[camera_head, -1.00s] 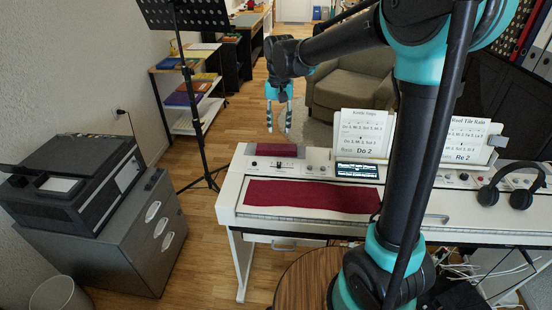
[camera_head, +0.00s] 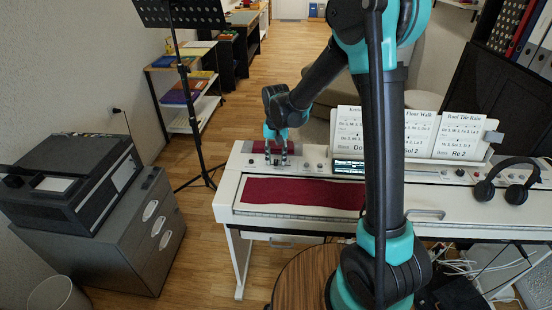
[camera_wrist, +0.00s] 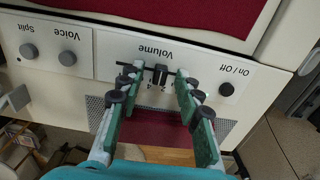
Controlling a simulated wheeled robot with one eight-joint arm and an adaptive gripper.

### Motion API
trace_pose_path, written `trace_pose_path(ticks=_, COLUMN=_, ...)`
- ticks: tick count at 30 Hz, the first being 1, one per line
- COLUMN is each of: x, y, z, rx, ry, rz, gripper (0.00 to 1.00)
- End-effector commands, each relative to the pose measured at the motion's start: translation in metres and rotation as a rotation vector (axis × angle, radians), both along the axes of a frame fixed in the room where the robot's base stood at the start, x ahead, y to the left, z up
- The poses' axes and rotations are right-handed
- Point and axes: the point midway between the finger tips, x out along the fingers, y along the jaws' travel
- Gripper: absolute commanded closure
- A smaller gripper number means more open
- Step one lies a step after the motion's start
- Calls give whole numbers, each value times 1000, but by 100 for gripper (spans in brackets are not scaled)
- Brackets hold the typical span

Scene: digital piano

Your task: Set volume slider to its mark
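The digital piano (camera_head: 226,202) stands on the right of the wood floor. Its volume slider has a black knob (camera_wrist: 160,72) on a white panel, under the upside-down word "Volume" in the wrist view. A thin dark slot runs sideways at the knob. A specific target mark cannot be made out. My gripper (camera_wrist: 156,76) is open, its green fingers on either side of the knob with gaps between. In the head view my gripper (camera_head: 276,160) is down at the panel's left end and hides the slider.
The On/Off button (camera_wrist: 226,89) sits to one side of the slider; Voice (camera_wrist: 67,58) and Split (camera_wrist: 28,51) knobs sit to the other. A red cloth (camera_head: 300,193) covers the keys. Headphones (camera_head: 508,183) and song sheets (camera_head: 405,132) are farther right.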

Motion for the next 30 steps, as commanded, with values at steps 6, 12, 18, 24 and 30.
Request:
trace_pose_path(ticks=6, x=0, y=0, z=-1, rx=0, ry=0, rz=0, gripper=66)
trace_pose_path(ticks=12, x=0, y=0, z=-1, rx=0, ry=0, rz=0, gripper=85)
trace_pose_path(ticks=18, x=0, y=0, z=0, rx=0, ry=0, rz=0, gripper=100)
trace_pose_path(ticks=24, x=0, y=0, z=0, rx=0, ry=0, rz=0, gripper=100)
trace_pose_path(ticks=30, x=1, y=10, z=0, rx=0, ry=0, rz=1, gripper=100)
